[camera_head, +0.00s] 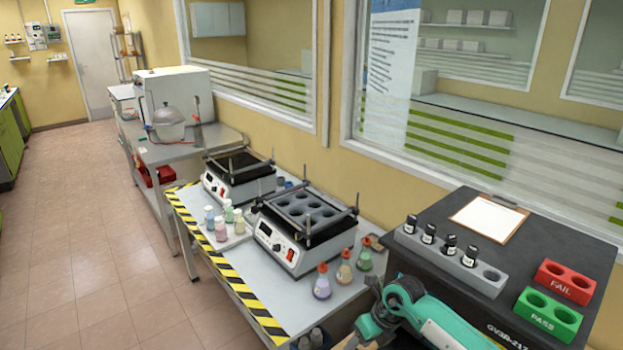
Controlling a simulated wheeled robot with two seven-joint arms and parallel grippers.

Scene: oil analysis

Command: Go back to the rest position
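Part of my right arm, teal and dark grey, comes in at the bottom right, in front of the dark cabinet. My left arm and gripper are out of view. On the dark cabinet (560,232), a grey rack (428,257) holds several small dark vials (450,246) with white labels, upright; holes at its right end are empty. A red FAIL block (564,283) and a green PASS block (547,316) stand to its right, their holes appearing empty.
A table with a yellow-black striped edge (226,275) carries two shaker machines (300,228) and several coloured flasks (322,282). A clipboard (488,218) lies behind the rack. A bench with a white machine (172,97) stands farther back. The tiled floor (95,240) at left is clear.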

